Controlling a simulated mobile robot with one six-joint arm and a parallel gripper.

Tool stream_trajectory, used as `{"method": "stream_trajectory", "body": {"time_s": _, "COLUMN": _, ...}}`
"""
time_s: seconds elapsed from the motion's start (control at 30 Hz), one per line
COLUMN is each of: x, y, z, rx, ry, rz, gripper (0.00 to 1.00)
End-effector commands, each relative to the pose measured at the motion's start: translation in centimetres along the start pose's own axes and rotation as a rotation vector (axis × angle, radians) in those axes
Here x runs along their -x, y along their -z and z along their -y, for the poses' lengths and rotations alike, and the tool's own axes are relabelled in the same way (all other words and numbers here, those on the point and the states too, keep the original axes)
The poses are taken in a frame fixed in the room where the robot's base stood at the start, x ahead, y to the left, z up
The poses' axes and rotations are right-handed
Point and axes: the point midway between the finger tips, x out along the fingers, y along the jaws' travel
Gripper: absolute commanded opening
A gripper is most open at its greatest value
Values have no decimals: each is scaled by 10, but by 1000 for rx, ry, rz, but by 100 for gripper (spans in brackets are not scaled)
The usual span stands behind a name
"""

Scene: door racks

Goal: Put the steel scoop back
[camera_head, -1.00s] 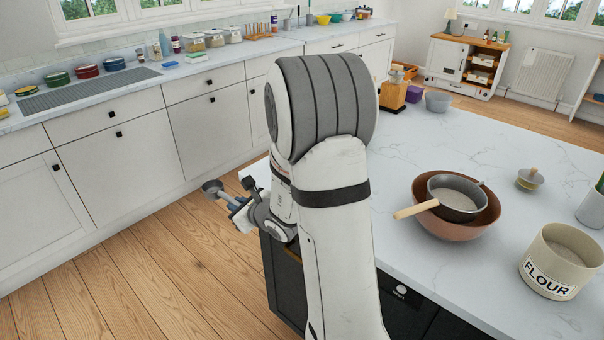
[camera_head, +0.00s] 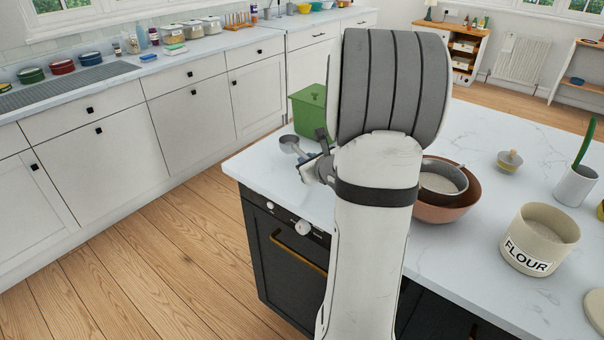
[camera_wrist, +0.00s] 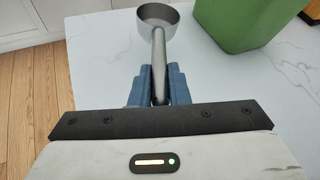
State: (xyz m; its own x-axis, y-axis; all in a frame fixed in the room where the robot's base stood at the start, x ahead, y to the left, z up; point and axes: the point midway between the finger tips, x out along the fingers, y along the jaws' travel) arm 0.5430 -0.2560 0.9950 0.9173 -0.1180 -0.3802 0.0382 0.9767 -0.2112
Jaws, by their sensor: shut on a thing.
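The steel scoop (camera_head: 289,143) has a round grey cup and a straight handle. My gripper (camera_head: 315,165) is shut on its handle and holds it over the left end of the white island worktop. In the wrist view the scoop's cup (camera_wrist: 158,20) points away from me, and the blue fingers of my gripper (camera_wrist: 158,85) clasp the handle from both sides. A flour crock (camera_head: 540,240), labelled FLOUR, stands on the right of the worktop. My own arm hides the middle of the worktop in the head view.
A green bin (camera_head: 308,108) stands close behind the scoop; it also shows in the wrist view (camera_wrist: 238,22). A brown bowl (camera_head: 450,212) with a sieve (camera_head: 440,181) sits right of my arm. A utensil pot (camera_head: 575,187) stands behind the crock. Worktop between bowl and crock is clear.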

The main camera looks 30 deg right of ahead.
Motion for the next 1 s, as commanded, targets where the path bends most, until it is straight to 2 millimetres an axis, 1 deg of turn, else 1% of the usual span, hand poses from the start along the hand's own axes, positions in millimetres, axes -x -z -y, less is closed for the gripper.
{"method": "stream_trajectory", "body": {"time_s": 0.13, "x": -6, "y": 14, "z": -4, "rx": -2, "ry": -1, "rz": -1, "gripper": 0}}
{"method": "stream_trajectory", "body": {"time_s": 0.23, "x": -12, "y": 28, "z": -7, "rx": -3, "ry": -2, "rz": -3, "gripper": 0}}
{"method": "stream_trajectory", "body": {"time_s": 0.33, "x": -16, "y": 36, "z": -9, "rx": -1, "ry": -1, "rz": -1, "gripper": 0}}
{"method": "stream_trajectory", "body": {"time_s": 0.77, "x": -18, "y": 41, "z": -11, "rx": 2, "ry": -1, "rz": 2, "gripper": 0}}
{"method": "stream_trajectory", "body": {"time_s": 0.8, "x": -17, "y": 40, "z": -11, "rx": 2, "ry": -1, "rz": 1, "gripper": 18}}
{"method": "stream_trajectory", "body": {"time_s": 1.0, "x": -17, "y": 40, "z": -11, "rx": 2, "ry": -2, "rz": 1, "gripper": 34}}
